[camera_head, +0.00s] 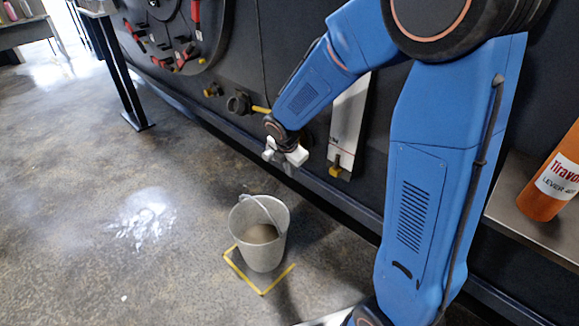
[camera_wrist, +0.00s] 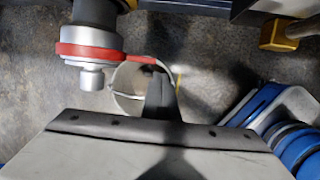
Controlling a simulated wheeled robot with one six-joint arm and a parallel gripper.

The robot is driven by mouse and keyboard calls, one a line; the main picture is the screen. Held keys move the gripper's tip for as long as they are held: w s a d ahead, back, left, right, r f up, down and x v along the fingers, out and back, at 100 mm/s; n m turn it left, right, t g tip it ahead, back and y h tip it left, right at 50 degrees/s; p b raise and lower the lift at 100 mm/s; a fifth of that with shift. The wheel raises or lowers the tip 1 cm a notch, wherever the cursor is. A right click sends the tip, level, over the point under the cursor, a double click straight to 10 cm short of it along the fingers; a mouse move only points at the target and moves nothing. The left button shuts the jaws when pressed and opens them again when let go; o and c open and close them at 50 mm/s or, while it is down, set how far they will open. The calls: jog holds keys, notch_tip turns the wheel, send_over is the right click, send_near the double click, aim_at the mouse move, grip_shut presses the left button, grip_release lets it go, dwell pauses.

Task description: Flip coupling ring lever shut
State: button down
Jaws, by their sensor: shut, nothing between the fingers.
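In the wrist view a silver coupling (camera_wrist: 95,30) hangs at upper left with a red ring (camera_wrist: 88,52) around it. The ring's red lever (camera_wrist: 140,60) sticks out to the right, roughly level. My gripper (camera_wrist: 160,75) is shut and empty, its dark fingers just right of and below the lever's tip. I cannot tell whether they touch it. In the head view my gripper (camera_head: 283,160) is beside the dark wall, above and slightly right of the bucket. The coupling and its lever are hidden or not distinguishable there.
A grey metal bucket (camera_head: 262,252) stands on the floor inside a yellow corner marking (camera_head: 263,291). A pipe fitting (camera_head: 238,103) sits on the wall left of my arm. A brass-coloured block (camera_wrist: 279,36) is at upper right in the wrist view. An orange bottle (camera_head: 555,185) stands on a right-hand shelf.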

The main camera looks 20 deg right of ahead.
jog(key=shift+f, duration=0.4)
dwell(0.4)
jog(key=v, duration=1.2)
jog(key=shift+a, duration=0.1)
